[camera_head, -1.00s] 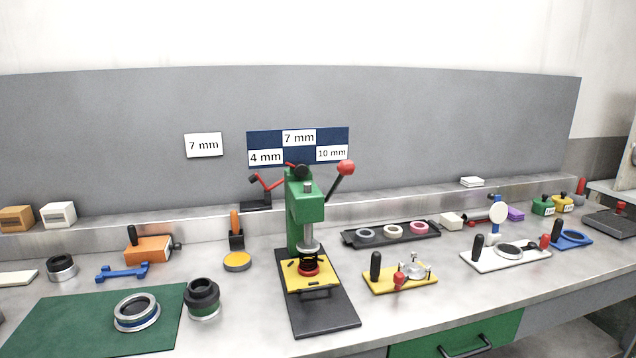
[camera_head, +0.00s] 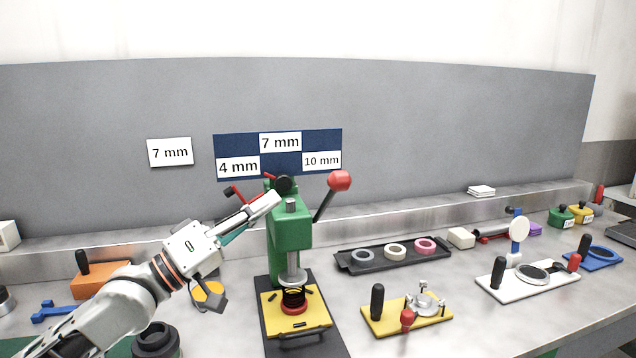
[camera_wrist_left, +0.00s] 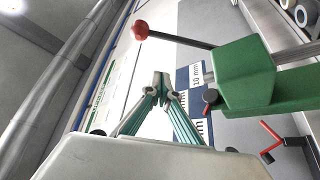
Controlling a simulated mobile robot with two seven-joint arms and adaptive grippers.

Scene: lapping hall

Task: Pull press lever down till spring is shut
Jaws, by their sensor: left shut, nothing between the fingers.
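The green press (camera_head: 290,230) stands on a black base at the middle of the bench. Its lever ends in a red ball knob (camera_head: 340,181) and slants up to the right, raised. The knob also shows at upper left in the left wrist view (camera_wrist_left: 139,30), beside the green press head (camera_wrist_left: 245,72). A dark spring (camera_head: 293,297) sits under the ram in a red ring on the yellow plate (camera_head: 272,303). My left gripper (camera_head: 274,199) is shut and empty, in front of the press head, left of the lever and apart from the knob. My right gripper is out of view.
A blue board with mm labels (camera_head: 230,145) hangs behind the press. A black tray with rings (camera_head: 346,262) and a yellow fixture (camera_head: 378,318) stand to the right. An orange block (camera_head: 100,280) is at the left. Air above and right of the knob is clear.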

